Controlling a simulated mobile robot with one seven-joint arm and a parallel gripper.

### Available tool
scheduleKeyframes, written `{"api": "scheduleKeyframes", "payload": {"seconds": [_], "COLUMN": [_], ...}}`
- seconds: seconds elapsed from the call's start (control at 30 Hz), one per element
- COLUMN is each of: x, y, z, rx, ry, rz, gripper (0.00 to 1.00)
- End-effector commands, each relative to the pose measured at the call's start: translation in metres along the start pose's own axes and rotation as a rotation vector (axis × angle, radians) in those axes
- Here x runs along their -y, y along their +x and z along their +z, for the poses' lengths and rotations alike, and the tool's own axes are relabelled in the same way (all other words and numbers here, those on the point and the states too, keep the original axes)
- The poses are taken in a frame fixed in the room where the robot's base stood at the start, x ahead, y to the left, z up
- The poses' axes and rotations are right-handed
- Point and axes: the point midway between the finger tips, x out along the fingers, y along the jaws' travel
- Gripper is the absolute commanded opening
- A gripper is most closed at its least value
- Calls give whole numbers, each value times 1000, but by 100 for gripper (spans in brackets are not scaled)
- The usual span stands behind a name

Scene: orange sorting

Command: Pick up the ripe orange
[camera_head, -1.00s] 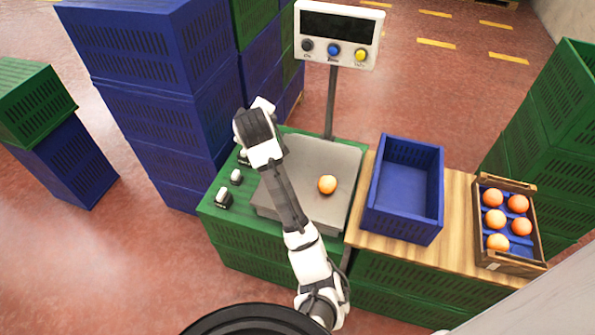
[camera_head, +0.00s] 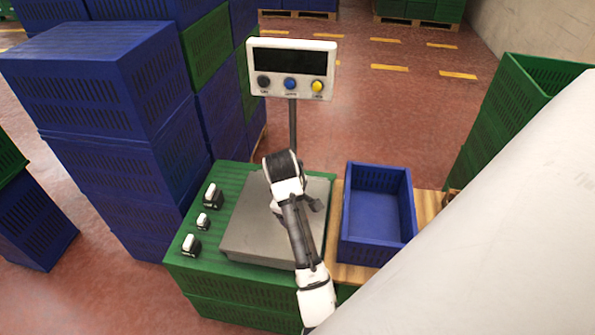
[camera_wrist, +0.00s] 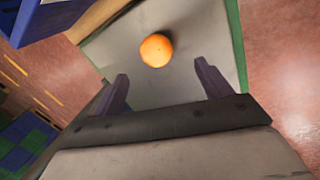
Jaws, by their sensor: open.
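A single orange (camera_wrist: 156,50) lies on the grey scale plate (camera_wrist: 195,97) in the wrist view, just beyond my fingertips. My gripper (camera_wrist: 163,82) is open, with one dark finger on each side and nothing between them. The orange is apart from both fingers. In the head view my arm reaches over the scale plate (camera_head: 255,240), and the orange is hidden behind it. The fingers cannot be made out clearly there.
An empty blue crate (camera_head: 370,252) stands right of the scale on a wooden top (camera_head: 427,208). The scale display (camera_head: 291,70) rises on a post behind. Small weights (camera_head: 212,196) line the left side. Tall blue crates (camera_head: 105,150) stack at left. A pale surface covers the lower right.

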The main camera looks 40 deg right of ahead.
Motion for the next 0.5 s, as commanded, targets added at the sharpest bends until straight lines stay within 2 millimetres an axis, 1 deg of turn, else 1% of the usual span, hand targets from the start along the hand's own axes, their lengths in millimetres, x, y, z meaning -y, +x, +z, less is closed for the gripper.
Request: {"api": "scheduleKeyframes", "payload": {"seconds": [0.03, 0.2, 0.43, 0.5], "x": [2, 1, -2, -4], "y": [12, 32, 44, 52], "z": [-1, 0, 0, 0], "rx": [0, 0, 1, 2], "ry": [-1, 1, 1, 2], "rz": [0, -2, -1, -3], "gripper": [77, 77, 77, 77]}}
